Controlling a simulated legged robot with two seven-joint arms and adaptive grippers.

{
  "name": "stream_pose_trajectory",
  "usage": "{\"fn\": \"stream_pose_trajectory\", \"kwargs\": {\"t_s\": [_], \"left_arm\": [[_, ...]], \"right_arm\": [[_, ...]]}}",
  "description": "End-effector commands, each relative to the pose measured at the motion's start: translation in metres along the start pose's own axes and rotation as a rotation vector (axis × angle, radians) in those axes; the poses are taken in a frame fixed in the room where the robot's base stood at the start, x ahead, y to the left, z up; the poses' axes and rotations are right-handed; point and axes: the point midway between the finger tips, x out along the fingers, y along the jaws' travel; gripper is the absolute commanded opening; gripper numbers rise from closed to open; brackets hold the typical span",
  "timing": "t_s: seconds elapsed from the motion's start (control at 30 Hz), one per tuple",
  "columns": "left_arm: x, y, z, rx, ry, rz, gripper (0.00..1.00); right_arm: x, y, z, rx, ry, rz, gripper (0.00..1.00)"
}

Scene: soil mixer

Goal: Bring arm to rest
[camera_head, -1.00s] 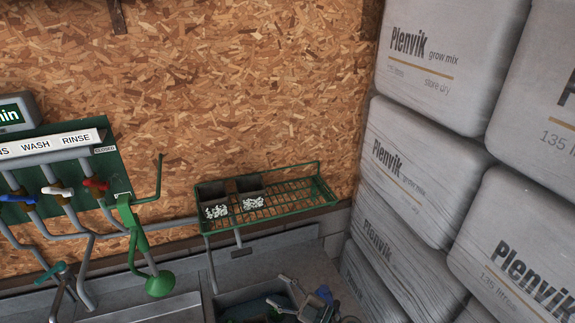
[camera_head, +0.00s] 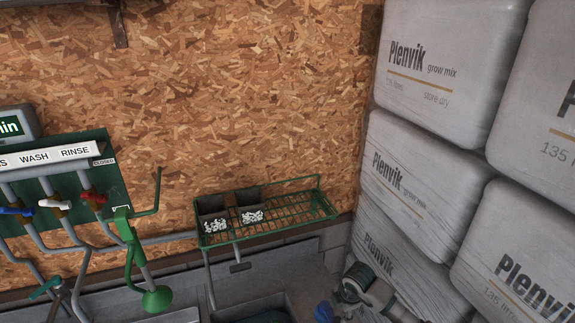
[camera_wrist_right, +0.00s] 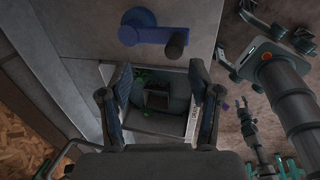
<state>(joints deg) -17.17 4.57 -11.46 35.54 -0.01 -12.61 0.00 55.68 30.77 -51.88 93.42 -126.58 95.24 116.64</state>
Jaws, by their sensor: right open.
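My right arm (camera_head: 372,292) shows at the bottom edge of the head view, right of the centre, in front of the stacked sacks; its fingertips are not clear there. In the right wrist view, my right gripper (camera_wrist_right: 160,80) has its two dark fingers spread apart with nothing held between them. Beyond the fingers lies an open bin (camera_wrist_right: 155,126) holding a dark block and some green bits. A blue lever (camera_wrist_right: 158,34) with a dark knob is above the fingers in that view. A grey jointed part (camera_wrist_right: 280,75) at the right may be my left arm; I cannot tell its jaw state.
White Plenvik sacks (camera_head: 420,180) are stacked at the right. A green wire rack (camera_head: 285,207) with two small pots hangs on the chipboard wall. Valves under a WASH and RINSE sign (camera_head: 50,156) and a green lever (camera_head: 130,240) stand at the left.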

Motion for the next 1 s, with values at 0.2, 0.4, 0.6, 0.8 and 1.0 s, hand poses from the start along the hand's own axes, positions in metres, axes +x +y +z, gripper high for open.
{"fn": "stream_pose_trajectory", "kwargs": {"t_s": [0.2, 0.4, 0.6, 0.8, 1.0], "left_arm": [[0.022, 0.001, 0.004, 0.0, -0.004, 0.001, 0.4], [0.042, 0.002, 0.009, 0.0, -0.008, 0.002, 0.4], [0.047, 0.0, -0.004, -0.002, -0.001, -0.001, 0.4], [0.046, 0.001, -0.007, -0.003, -0.001, 0.0, 0.4], [0.046, 0.002, -0.007, -0.003, -0.002, 0.001, 0.4]], "right_arm": [[0.031, -0.009, -0.001, -0.001, 0.003, -0.003, 0.62], [0.061, -0.016, -0.001, -0.001, 0.003, -0.001, 0.62], [0.079, -0.021, -0.001, -0.002, 0.004, -0.001, 0.62], [0.079, -0.021, -0.001, -0.002, 0.004, 0.0, 0.62], [0.079, -0.02, -0.001, -0.002, 0.004, 0.0, 0.4]]}}
